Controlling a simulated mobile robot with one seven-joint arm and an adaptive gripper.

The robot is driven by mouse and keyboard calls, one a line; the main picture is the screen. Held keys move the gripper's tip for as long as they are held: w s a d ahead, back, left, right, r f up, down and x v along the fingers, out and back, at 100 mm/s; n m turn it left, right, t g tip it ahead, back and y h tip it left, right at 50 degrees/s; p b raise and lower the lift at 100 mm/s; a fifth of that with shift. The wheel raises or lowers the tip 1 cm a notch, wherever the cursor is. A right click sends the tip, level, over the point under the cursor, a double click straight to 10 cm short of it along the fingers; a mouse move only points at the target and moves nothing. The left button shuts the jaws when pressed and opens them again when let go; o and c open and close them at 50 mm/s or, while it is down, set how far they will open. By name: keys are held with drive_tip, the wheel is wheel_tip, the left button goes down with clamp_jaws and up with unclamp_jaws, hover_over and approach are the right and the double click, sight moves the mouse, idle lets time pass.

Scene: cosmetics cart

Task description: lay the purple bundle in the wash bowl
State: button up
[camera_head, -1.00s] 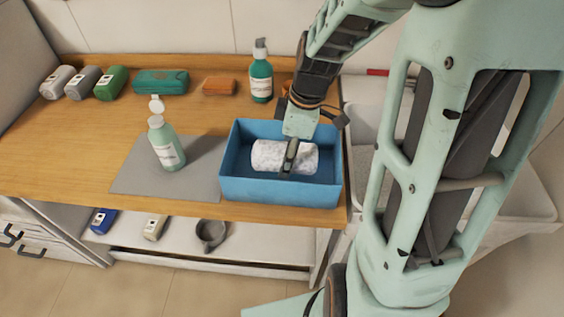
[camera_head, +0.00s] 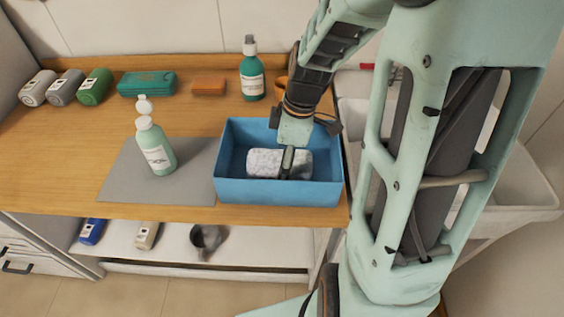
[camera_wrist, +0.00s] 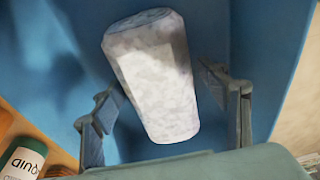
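The bundle (camera_head: 265,162) is a pale, mottled white-lavender roll rather than plainly purple. It lies inside the blue rectangular tub (camera_head: 270,192), which looks like the wash bowl. My gripper (camera_head: 289,160) reaches down into the tub over the bundle, one finger showing in front of it. In the wrist view the bundle (camera_wrist: 155,80) lies between the two spread fingers of my gripper (camera_wrist: 165,100), with gaps on both sides. The bundle's underside is hidden.
Another pump bottle (camera_head: 251,72), an orange block (camera_head: 209,86) and a teal case (camera_head: 147,83) are behind. A sink (camera_head: 515,165) is at right.

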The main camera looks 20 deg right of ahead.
drive_tip(key=r, duration=0.4)
drive_tip(key=d+r, duration=0.1)
drive_tip(key=r, duration=0.3)
drive_tip(key=d+r+p, duration=0.1)
drive_tip(key=r, duration=0.3)
drive_tip(key=shift+s+r, duration=0.1)
drive_tip(key=shift+s, duration=0.25)
